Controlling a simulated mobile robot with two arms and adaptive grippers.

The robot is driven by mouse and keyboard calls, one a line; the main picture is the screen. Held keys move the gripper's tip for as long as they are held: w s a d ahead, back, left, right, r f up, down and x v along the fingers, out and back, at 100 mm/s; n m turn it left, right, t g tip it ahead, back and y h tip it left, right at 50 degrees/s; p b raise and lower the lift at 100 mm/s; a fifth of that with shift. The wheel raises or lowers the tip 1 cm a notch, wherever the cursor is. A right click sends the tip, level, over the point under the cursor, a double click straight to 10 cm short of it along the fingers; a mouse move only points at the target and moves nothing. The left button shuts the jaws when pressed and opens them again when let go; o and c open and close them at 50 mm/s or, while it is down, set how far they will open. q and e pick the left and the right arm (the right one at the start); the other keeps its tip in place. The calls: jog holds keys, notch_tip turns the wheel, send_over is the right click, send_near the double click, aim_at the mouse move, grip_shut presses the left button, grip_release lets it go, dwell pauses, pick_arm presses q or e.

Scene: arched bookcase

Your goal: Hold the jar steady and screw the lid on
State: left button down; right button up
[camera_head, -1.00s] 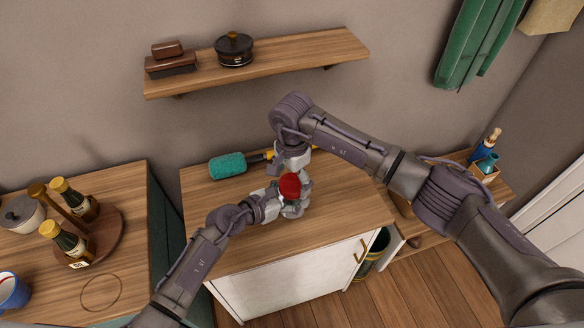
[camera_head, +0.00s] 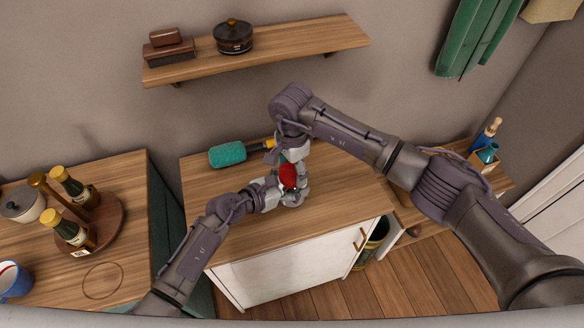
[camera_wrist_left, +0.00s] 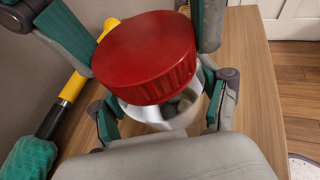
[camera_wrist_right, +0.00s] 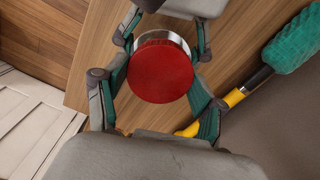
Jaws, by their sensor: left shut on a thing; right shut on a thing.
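The red ribbed lid (camera_head: 288,176) sits at the mouth of the clear jar (camera_wrist_left: 165,112), above the wooden cabinet top. It shows large in the left wrist view (camera_wrist_left: 147,58) and from above in the right wrist view (camera_wrist_right: 160,72). My left gripper (camera_wrist_left: 162,105) is shut on the jar's sides, below the lid. My right gripper (camera_wrist_right: 160,92) is shut on the lid, with a finger on each side. In the head view, the fingers and lid hide most of the jar. I cannot tell how far the thread is engaged.
A teal-headed brush with a yellow and black handle (camera_head: 228,155) lies behind the grippers. A wall shelf (camera_head: 290,44) with a lidded pot (camera_head: 233,37) is above. A counter with bottles (camera_head: 75,187) stands left. The cabinet's right-hand top (camera_head: 350,205) is clear.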

jog(key=m, duration=2)
jog(key=shift+m, duration=0.3)
jog(key=m, duration=0.6)
jog(key=o, duration=1.4)
jog(key=shift+c, duration=0.2)
notch_tip(320, 180, up, 12)
